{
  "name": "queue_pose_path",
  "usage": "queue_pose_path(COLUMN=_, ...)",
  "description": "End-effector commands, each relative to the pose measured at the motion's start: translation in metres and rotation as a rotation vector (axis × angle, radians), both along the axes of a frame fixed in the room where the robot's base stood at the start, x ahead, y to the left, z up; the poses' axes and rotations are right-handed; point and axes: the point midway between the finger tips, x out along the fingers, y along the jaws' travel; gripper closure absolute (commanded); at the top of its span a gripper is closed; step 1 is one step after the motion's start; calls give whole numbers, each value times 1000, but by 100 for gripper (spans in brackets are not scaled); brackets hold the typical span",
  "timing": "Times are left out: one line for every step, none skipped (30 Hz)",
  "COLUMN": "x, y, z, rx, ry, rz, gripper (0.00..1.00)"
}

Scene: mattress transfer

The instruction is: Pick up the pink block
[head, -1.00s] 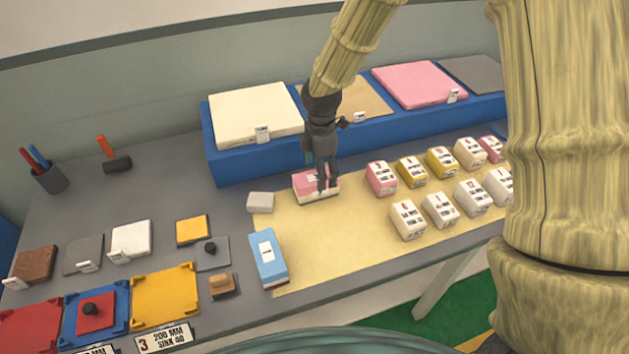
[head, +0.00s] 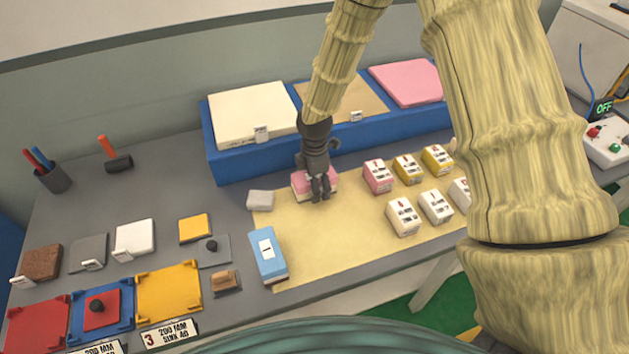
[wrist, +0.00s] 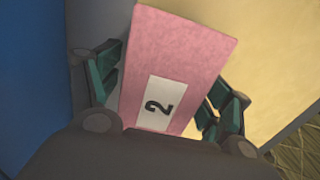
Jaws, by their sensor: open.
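The pink block (head: 301,185) sits at the back left of the yellow mat (head: 330,234), close to the blue raised shelf. In the wrist view the pink block (wrist: 178,60) has a white label with a "2" and lies between the two fingers. My gripper (head: 319,194) is over the block and hides much of it in the head view. In the wrist view my gripper (wrist: 165,98) is open, with one green-padded finger on each side of the block. The left finger is close to the block's side; I cannot tell whether it touches.
A grey block (head: 260,200) is just left of the pink one, and a blue block (head: 267,255) lies in front. Several numbered blocks stand to the right, including another pink one (head: 377,177). The blue shelf (head: 240,164) rises behind. The mat's front middle is clear.

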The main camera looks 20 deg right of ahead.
Motion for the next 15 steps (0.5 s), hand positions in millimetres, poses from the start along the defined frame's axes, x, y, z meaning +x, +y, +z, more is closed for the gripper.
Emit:
queue_pose_path(x=0, y=0, z=-2, rx=0, ry=1, rz=0, gripper=21)
queue_pose_path(x=0, y=0, z=-3, rx=0, ry=1, rz=0, gripper=21)
queue_pose_path(x=0, y=0, z=-4, rx=0, ry=0, rz=0, gripper=21)
queue_pose_path(x=0, y=0, z=-4, rx=0, ry=0, rz=0, gripper=21)
queue_pose_path(x=0, y=0, z=-5, rx=0, ry=0, rz=0, gripper=21)
queue_pose_path(x=0, y=0, z=-5, rx=0, ry=0, rz=0, gripper=21)
queue_pose_path(x=0, y=0, z=-5, rx=0, ry=0, rz=0, gripper=21)
queue_pose_path(x=0, y=0, z=-5, rx=0, ry=0, rz=0, gripper=21)
queue_pose_path(x=0, y=0, z=-5, rx=0, ry=0, rz=0, gripper=21)
queue_pose_path(x=0, y=0, z=-5, rx=0, ry=0, rz=0, gripper=21)
queue_pose_path(x=0, y=0, z=-5, rx=0, ry=0, rz=0, gripper=25)
queue_pose_path(x=0, y=0, z=-5, rx=0, ry=0, rz=0, gripper=32)
queue_pose_path(x=0, y=0, z=-4, rx=0, ry=0, rz=0, gripper=38)
queue_pose_path(x=0, y=0, z=-4, rx=0, ry=0, rz=0, gripper=43)
queue_pose_path(x=0, y=0, z=-4, rx=0, ry=0, rz=0, gripper=51)
